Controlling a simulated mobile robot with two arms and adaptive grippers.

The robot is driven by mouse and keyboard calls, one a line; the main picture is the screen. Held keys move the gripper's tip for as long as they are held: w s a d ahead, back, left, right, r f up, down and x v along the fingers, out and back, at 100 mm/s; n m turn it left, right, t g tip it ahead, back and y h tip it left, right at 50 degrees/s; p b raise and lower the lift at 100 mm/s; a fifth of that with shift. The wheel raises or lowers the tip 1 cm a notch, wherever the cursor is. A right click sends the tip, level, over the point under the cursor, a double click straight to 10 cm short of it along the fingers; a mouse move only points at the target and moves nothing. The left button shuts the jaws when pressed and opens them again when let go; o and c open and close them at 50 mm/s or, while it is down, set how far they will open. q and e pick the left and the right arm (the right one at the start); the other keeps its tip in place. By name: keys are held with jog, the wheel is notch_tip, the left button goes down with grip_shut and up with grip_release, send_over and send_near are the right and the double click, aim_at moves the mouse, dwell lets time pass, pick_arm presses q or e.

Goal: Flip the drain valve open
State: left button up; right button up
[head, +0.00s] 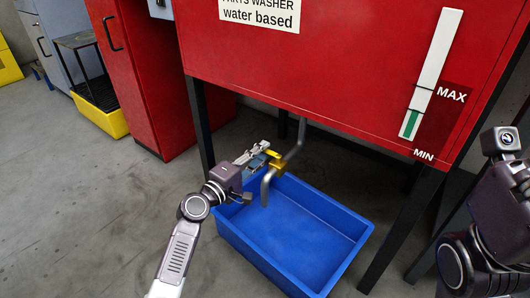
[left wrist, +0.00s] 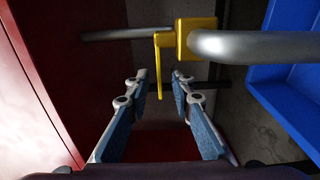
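The drain valve has a yellow body (head: 277,165) on a grey pipe (head: 294,146) beneath the red parts washer. In the left wrist view, the yellow valve body (left wrist: 194,38) sits at top centre, with a thin yellow lever (left wrist: 160,66) extending down the picture. My left gripper (head: 262,152) is at the valve in the head view. In the left wrist view, its two blue-padded fingers (left wrist: 159,82) are apart, with the lever's end between them. I see no clear contact on either side. My right arm shows at the right edge, but its gripper is out of view.
A blue tray (head: 330,212) stands on the floor under the pipe outlet. The red washer tank (head: 340,65) hangs above on dark legs (head: 400,228). Its gauge (head: 411,124) shows green near MIN. A red cabinet (head: 140,75) stands left; the floor at front left is clear.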

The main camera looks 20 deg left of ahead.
pick_arm(q)
jog(key=shift+x, duration=1)
grip_shut()
